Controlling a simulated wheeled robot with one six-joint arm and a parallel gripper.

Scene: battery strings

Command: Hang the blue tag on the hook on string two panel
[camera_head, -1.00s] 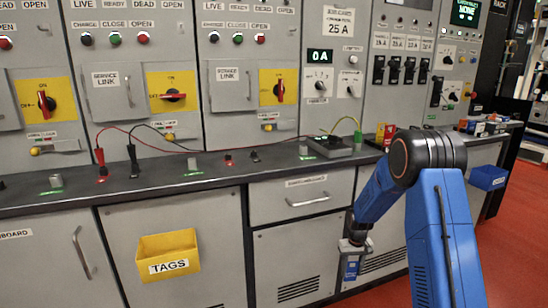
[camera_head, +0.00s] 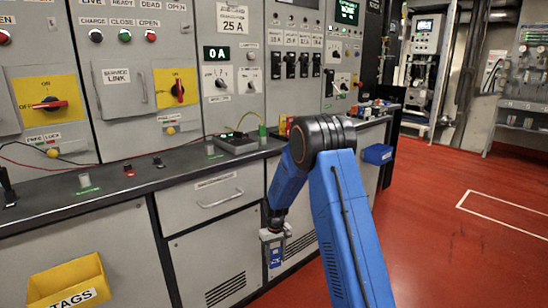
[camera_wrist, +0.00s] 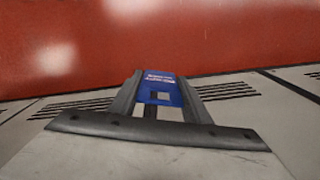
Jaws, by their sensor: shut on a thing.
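The blue tag (camera_wrist: 158,90) is held between the two fingers of my gripper (camera_wrist: 157,86) in the wrist view, with a square hole and small white print on it. In the head view my gripper (camera_head: 273,238) hangs low in front of the cabinet doors, with the blue tag (camera_head: 275,257) below it. Two panels with yellow switch plates show: one plate (camera_head: 30,108) has a level red handle, the other (camera_head: 187,84) an upright one. Below each is a small yellow knob, (camera_head: 53,152) and (camera_head: 170,131). I cannot read which panel is string two or make out its hook.
A dark counter (camera_head: 110,182) juts out below the panels, bearing a black box (camera_head: 237,143) with a cable. A yellow TAGS bin (camera_head: 70,284) hangs at lower left and a blue bin (camera_head: 378,154) at the counter's far end. Red floor (camera_head: 450,240) is open at right.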

